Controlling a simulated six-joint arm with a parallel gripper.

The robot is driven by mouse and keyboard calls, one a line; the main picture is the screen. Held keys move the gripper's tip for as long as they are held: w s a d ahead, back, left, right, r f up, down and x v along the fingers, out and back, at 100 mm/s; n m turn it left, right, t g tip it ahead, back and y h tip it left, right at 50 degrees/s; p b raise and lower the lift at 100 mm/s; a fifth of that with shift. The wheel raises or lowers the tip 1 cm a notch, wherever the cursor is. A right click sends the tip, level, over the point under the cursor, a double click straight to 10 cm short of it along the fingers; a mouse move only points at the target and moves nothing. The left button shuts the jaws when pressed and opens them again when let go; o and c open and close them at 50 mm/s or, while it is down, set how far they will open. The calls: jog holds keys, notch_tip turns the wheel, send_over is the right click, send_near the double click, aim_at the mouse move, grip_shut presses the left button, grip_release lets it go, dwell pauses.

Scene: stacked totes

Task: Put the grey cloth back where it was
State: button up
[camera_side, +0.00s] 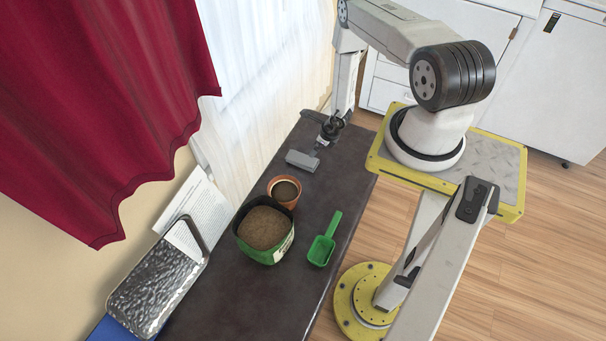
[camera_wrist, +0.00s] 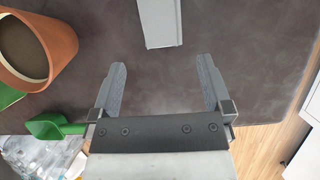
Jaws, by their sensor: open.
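A flat grey piece (camera_side: 302,160), which looks like the folded grey cloth, lies on the dark table top near its far end. In the wrist view its near end (camera_wrist: 162,24) shows at the top middle, cut off by the frame edge. My gripper (camera_side: 321,147) is just to the right of and above it in the side view. In the wrist view my gripper (camera_wrist: 162,70) is open, with nothing between its fingers; the grey piece lies beyond the fingertips. I cannot tell the height of the fingers above the table.
A terracotta pot of soil (camera_side: 295,202) stands near the grey piece. A green bag of soil (camera_side: 262,254) and a green scoop (camera_side: 321,250) lie nearer the camera. A dark-rimmed tray (camera_side: 158,280) is at lower left. The table's near end (camera_side: 240,310) is bare; a red curtain hangs left.

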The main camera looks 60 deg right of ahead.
jog(key=shift+s+r, duration=0.15)
jog(key=shift+r, duration=0.2)
jog(key=shift+r, duration=0.1)
dwell(0.4)
jog(key=w+a+r+n+y, duration=0.1)
jog(key=w+a+r+n, duration=0.3)
jog(key=r, duration=0.4)
jog(key=w+a+r+n+g+y, duration=0.1)
jog(key=w+a+r+n, duration=0.25)
jog(key=r+n, duration=0.4)
jog(key=w+a+r+n+y, duration=0.1)
jog(key=w+a+r+n, duration=0.2)
jog(key=a+r+n, duration=0.35)
jog(key=s+a+r+n+h, duration=0.1)
jog(key=s+a+r+n, duration=0.2)
jog(key=r+n, duration=0.3)
jog(key=s+a+r+n+h, duration=0.1)
jog(key=s+a+r+n, duration=0.3)
jog(key=r+n, duration=0.2)
jog(key=s+a+r+n+h, duration=0.1)
jog(key=s+a+r+n, duration=0.2)
jog(key=r+n, duration=0.3)
jog(key=shift+s+a+r+g, duration=0.35)
jog(key=shift+s+r, duration=0.25)
jog(key=shift+r, duration=1)
